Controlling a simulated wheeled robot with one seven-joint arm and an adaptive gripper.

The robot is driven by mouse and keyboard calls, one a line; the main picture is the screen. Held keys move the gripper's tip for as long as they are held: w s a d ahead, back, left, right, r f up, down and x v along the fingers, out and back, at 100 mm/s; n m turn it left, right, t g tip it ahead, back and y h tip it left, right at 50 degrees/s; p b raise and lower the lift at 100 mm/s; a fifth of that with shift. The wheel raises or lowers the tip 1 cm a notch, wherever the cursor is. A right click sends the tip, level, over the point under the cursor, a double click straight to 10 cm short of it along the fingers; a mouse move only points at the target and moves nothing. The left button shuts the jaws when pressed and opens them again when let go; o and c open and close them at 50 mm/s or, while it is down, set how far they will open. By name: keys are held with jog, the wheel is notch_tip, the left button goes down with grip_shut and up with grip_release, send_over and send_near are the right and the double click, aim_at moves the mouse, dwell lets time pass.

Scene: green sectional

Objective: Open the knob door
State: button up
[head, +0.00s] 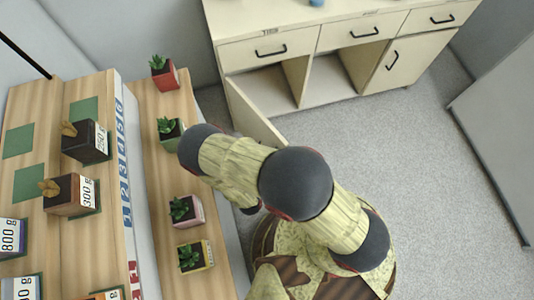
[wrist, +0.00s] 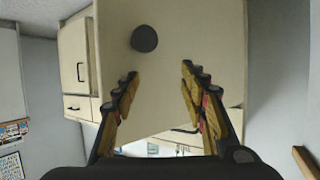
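The cream knob door (head: 253,112) of the low cabinet stands swung out from the cabinet's left end, with the compartment behind it exposed. In the wrist view the door panel (wrist: 170,75) fills the middle, and its round dark knob (wrist: 144,38) shows near the top. My gripper (wrist: 158,72) is open, its two fingers spread in front of the panel below the knob in the picture, with nothing between them. Whether a finger touches the panel I cannot tell. In the head view my arm hides most of the gripper and the knob.
The cabinet (head: 335,97) has drawers above and a shut right door (head: 392,60) with a bar handle. A wooden shelf (head: 165,105) with several potted plants runs close along my arm's left. A grey panel (head: 500,130) stands at right. The carpet (head: 400,150) between is clear.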

jog(key=shift+r, duration=2.4)
jog(key=shift+c, duration=0.6)
